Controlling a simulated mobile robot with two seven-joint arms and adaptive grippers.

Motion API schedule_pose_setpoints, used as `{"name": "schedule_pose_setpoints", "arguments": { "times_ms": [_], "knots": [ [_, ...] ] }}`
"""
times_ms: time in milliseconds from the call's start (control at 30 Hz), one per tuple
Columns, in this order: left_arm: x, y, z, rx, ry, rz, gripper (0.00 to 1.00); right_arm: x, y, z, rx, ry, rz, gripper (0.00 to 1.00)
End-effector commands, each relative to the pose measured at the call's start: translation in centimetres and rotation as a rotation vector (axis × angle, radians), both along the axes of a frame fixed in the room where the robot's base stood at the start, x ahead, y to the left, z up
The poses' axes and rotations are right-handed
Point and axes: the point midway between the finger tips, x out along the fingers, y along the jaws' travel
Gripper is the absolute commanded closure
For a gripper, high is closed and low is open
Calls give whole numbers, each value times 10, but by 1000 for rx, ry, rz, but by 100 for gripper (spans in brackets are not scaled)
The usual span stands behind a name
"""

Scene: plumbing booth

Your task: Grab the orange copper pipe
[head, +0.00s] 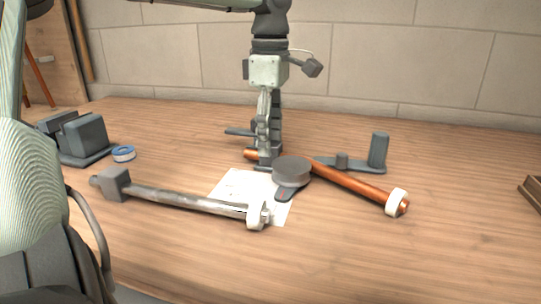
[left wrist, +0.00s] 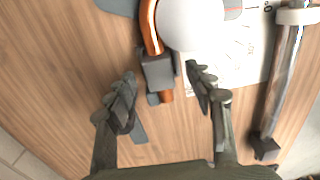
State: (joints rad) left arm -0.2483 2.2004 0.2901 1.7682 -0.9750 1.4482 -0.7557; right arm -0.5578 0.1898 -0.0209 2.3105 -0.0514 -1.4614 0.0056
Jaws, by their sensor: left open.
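The orange copper pipe (head: 352,181) lies on the wooden table, with a white collar (head: 397,202) near its right end. A dark grey round disc (head: 292,171) hides part of its middle. My left gripper (head: 267,157) points down at the pipe's far left end. In the left wrist view, the copper pipe (left wrist: 150,26) runs through a grey block (left wrist: 158,72), and its short end (left wrist: 166,97) shows past the block. My open left gripper (left wrist: 163,80) has one finger on each side of the block, with gaps visible. My right gripper is not in view.
A grey metal pipe (head: 185,200) lies in front, over a white printed sheet (head: 233,184). A grey bracket (head: 377,152) stands behind the copper pipe. A grey fixture (head: 84,138) and blue tape roll (head: 123,153) sit at left, a wooden tray (head: 533,190) at right. The front-right table is clear.

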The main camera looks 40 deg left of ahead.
Motion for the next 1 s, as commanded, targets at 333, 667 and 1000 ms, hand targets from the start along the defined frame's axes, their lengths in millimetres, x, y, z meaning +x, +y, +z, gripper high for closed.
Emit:
{"name": "schedule_pose_setpoints", "arguments": {
  "times_ms": [333, 667, 1000],
  "knots": [
    [0, 0, -23, 0, -1, 1, 47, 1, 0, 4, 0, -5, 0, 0],
    [0, 0, -23, 0, -1, 1, 83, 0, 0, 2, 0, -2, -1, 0],
    [0, 0, -22, 1, -3, 0, 100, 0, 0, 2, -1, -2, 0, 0]
  ]
}}
